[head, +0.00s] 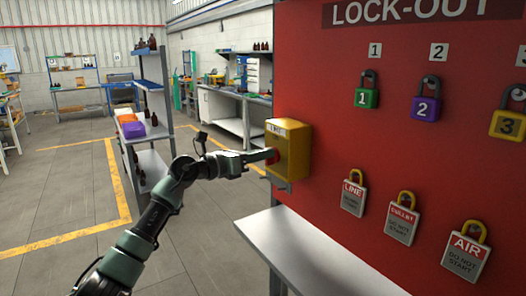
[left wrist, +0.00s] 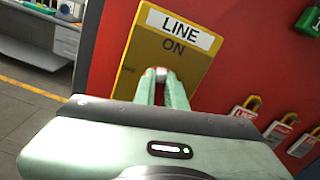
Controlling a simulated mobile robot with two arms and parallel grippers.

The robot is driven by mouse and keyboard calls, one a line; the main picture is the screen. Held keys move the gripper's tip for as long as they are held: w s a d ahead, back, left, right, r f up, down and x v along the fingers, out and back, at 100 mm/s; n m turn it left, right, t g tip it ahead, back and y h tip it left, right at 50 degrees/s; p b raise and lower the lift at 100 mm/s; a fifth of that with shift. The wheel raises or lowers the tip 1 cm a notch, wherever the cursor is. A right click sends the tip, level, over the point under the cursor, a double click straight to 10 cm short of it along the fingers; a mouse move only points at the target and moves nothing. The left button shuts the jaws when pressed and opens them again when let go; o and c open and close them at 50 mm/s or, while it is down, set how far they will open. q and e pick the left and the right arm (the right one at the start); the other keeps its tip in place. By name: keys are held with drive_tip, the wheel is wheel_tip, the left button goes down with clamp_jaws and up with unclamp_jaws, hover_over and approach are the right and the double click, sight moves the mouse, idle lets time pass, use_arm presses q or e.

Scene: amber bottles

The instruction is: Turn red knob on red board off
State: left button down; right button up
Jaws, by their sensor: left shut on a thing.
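The red lock-out board (head: 330,130) fills the right half of the head view. A yellow switch box (head: 294,150) is mounted at its left edge. In the left wrist view the yellow box (left wrist: 190,52) reads "LINE" with "ON" below it. The red knob (head: 274,154) is on the box's front face and shows partly behind the fingers. My left gripper (head: 266,155) reaches it from the left and is shut on it. In the left wrist view the fingertips (left wrist: 161,76) meet at the knob, which they mostly hide. My right gripper is out of view.
Several padlocks, such as the green one (head: 367,93), and tags (head: 353,193) hang on the board right of the box. A white shelf (head: 310,250) juts out below. A shelving unit (head: 152,110) stands behind my left arm. The floor at left is open.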

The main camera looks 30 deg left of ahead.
use_arm(q)
drive_tip(key=n+p, duration=0.4)
drive_tip(key=n, duration=0.1)
drive_tip(key=n+p, duration=0.4)
drive_tip(key=n, duration=0.1)
drive_tip(key=a+f+n+p, duration=0.1)
drive_tip(key=n+p, duration=0.3)
drive_tip(key=n, duration=0.1)
drive_tip(key=shift+w+p, duration=0.2)
drive_tip(key=shift+p, duration=0.1)
drive_tip(key=shift+f+n, duration=0.1)
drive_tip(key=shift+n, duration=0.3)
drive_tip(key=c, duration=1.5)
unclamp_jaws()
drive_tip(key=shift+o, duration=0.2)
drive_tip(key=shift+s+f, duration=0.1)
drive_tip(key=b+v, duration=0.3)
drive_tip(key=v, duration=0.4)
drive_tip(key=shift+s+b, duration=0.3)
drive_tip(key=shift+b, duration=0.05)
